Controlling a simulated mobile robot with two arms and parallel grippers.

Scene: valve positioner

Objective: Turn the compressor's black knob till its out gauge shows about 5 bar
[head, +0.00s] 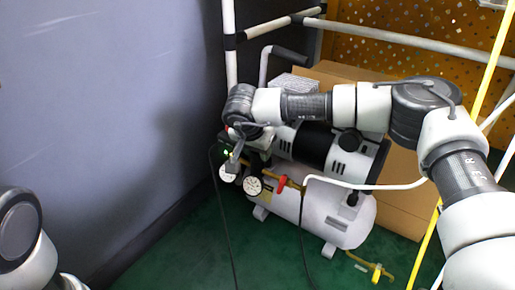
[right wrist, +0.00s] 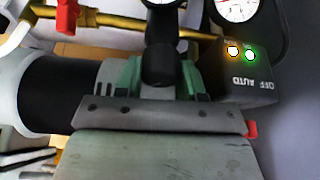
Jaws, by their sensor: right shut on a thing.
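The white compressor (head: 335,215) stands on the green floor. Two round white gauges, a left one (head: 228,173) and a right one (head: 253,186), sit at its left end. They show only partly at the top edge of the right wrist view, as a middle gauge (right wrist: 160,2) and a right gauge (right wrist: 236,8); I cannot read bar values. My right gripper (right wrist: 160,80) is shut on the black knob (right wrist: 159,62), with its green-padded fingers on either side. In the head view, my right arm's wrist partly hides the knob area. My left gripper is out of view.
A switch box (right wrist: 240,70) marked OFF and AUTO, with lit lamps, is close beside the knob. A red valve handle (head: 281,181) is on the brass pipe. A cardboard box (head: 400,185) stands behind the compressor, and a grey wall (head: 110,120) is at left.

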